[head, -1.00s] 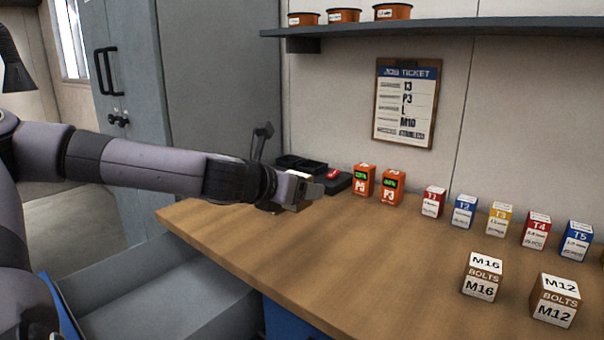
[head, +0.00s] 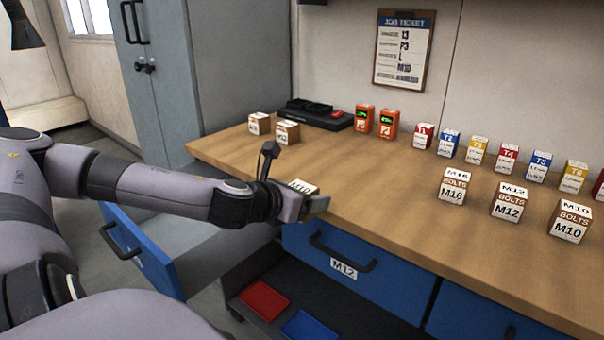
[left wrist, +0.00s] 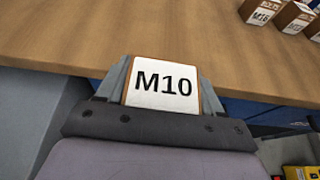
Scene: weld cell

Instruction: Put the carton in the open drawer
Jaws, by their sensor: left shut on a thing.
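The carton (head: 302,187) is a small box with a white top marked M10. It shows clearly in the left wrist view (left wrist: 164,84) between the fingers. My left gripper (head: 312,203) is shut on it, at the front edge of the bench. The gripper hides most of the carton in the head view. The open drawer (head: 137,252) has a blue front and grey inside, and sticks out below the bench at the left. The gripper is to the right of its open part. My right gripper is not in view.
The wooden bench (head: 400,255) carries bolt cartons marked M16 (head: 453,188), M12 (head: 508,203) and M10 (head: 570,221). Two more cartons (head: 287,133) stand at the back left. A shut drawer marked M12 (head: 343,268) is under the bench. A grey cabinet (head: 235,70) stands behind.

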